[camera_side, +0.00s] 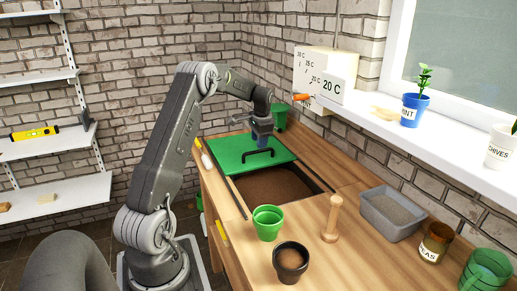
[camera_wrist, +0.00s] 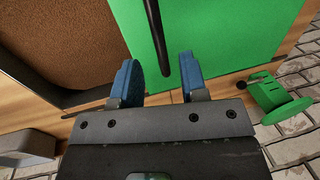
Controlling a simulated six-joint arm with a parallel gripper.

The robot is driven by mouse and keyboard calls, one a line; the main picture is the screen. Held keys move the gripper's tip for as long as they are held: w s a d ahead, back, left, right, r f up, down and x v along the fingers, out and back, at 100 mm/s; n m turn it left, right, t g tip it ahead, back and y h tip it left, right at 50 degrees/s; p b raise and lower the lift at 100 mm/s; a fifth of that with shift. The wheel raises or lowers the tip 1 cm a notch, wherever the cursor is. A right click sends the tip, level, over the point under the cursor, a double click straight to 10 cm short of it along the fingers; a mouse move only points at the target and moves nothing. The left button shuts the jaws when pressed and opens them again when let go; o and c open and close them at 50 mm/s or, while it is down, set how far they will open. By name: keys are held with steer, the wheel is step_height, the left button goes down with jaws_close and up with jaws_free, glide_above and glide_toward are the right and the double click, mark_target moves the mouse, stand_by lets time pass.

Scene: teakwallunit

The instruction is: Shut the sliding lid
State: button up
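The green sliding lid (camera_side: 232,150) lies over the far part of a bin sunk in the bench. Dark brown soil (camera_side: 275,187) shows in the uncovered near part. The lid's black bar handle (camera_side: 258,154) stands near its front edge; it also shows in the wrist view (camera_wrist: 156,30). My gripper (camera_side: 262,137) is over the lid at the handle, fingers pointing down. In the wrist view its blue fingers (camera_wrist: 160,66) are apart, with the handle's near end lying between their lines. Whether they touch the handle is not clear.
Dark rails (camera_side: 318,178) flank the bin opening. A green pot (camera_side: 267,222), a dark pot (camera_side: 290,262), a wooden tamper (camera_side: 332,218) and a grey tray (camera_side: 391,212) stand on the near bench. A windowsill with a blue plant pot (camera_side: 414,110) runs along the right.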

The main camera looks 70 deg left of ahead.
mark_target(258, 151)
steer(key=shift+a+f, duration=0.2)
steer(key=shift+f, duration=0.85)
steer(key=shift+a+f, duration=0.2)
steer(key=shift+f, duration=0.8)
steer(key=shift+c, duration=0.2)
jaws_close()
